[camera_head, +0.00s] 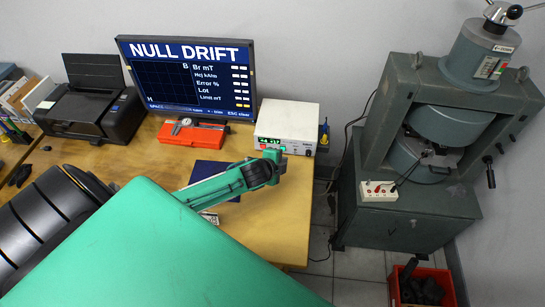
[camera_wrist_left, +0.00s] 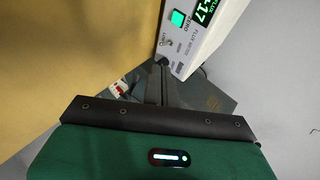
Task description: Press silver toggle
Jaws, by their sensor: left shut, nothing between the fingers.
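The white flux meter (camera_head: 288,118) stands on the wooden desk, and its front panel (camera_wrist_left: 200,40) fills the upper right of the left wrist view. On that panel a small silver toggle (camera_wrist_left: 168,43) sticks out below a green-lit ZERO button (camera_wrist_left: 178,18). My left gripper (camera_head: 274,157) is shut and empty, with its tips at the meter's front. In the left wrist view its fingertips (camera_wrist_left: 162,63) lie just below the toggle in the picture; I cannot tell whether they touch the panel. The toggle is too small to make out in the head view. My right gripper is not in view.
A monitor (camera_head: 190,78) reading NULL DRIFT, an orange case (camera_head: 191,132) with a caliper and a printer (camera_head: 92,113) stand along the back of the desk. A green electromagnet (camera_head: 435,130) stands right, past a floor gap. Bare desk lies right of my left arm.

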